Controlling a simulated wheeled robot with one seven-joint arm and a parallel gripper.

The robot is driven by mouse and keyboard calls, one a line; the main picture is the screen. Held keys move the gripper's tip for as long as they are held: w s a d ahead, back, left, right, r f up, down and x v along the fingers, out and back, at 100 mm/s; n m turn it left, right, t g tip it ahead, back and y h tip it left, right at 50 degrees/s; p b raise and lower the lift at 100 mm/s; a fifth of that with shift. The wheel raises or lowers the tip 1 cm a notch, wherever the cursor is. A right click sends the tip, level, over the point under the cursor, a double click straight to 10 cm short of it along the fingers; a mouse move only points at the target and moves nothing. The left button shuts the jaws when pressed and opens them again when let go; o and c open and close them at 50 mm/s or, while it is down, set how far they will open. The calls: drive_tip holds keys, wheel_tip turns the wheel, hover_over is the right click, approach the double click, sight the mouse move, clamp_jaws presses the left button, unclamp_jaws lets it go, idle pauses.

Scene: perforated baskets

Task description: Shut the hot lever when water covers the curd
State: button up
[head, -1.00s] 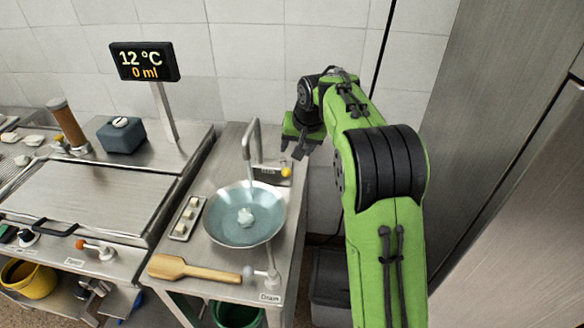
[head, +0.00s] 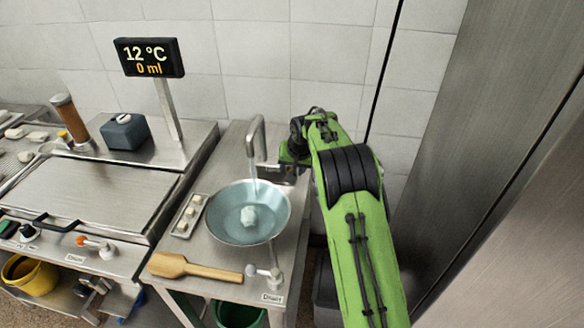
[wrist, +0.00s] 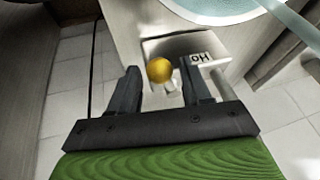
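The hot lever's yellow ball knob (wrist: 160,70) shows in the wrist view, between or just beyond my fingertips, with a gap on either side. An upside-down "Hot" label (wrist: 200,58) is beside it. My gripper (wrist: 161,82) is open. In the head view my gripper (head: 288,158) is at the tap's right side and hides the knob. The tap (head: 256,142) pours a stream of water into a round metal basin (head: 212,205). A white curd lump (head: 249,216) sits in the bluish water; I cannot tell whether its top is covered.
A display (head: 149,58) reads 12 °C and 0 ml. The drain lever (head: 268,273) is at the counter's front. A tall metal cabinet (head: 490,150) stands at right.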

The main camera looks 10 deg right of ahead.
drive_tip(key=c, duration=0.8)
drive_tip(key=shift+d+n, duration=0.15)
drive_tip(key=shift+n, duration=0.15)
drive_tip(key=shift+w+d+n+g+y+p, duration=0.35)
drive_tip(key=shift+d+n+y+p, duration=0.3)
drive_tip(key=shift+n+p, duration=0.95)
drive_tip(key=shift+w+d+n+g+y+p, duration=0.35)
drive_tip(key=shift+d+n+p, duration=0.35)
drive_tip(key=shift+n+p, duration=0.85)
drive_tip(key=shift+w+d+n+g+y+p, duration=0.25)
drive_tip(key=shift+d+n+y+p, duration=0.6)
drive_tip(key=shift+p, duration=1.25)
drive_tip(key=shift+n+h, duration=0.25)
drive_tip(key=shift+n, duration=0.15)
drive_tip(key=o, duration=1)
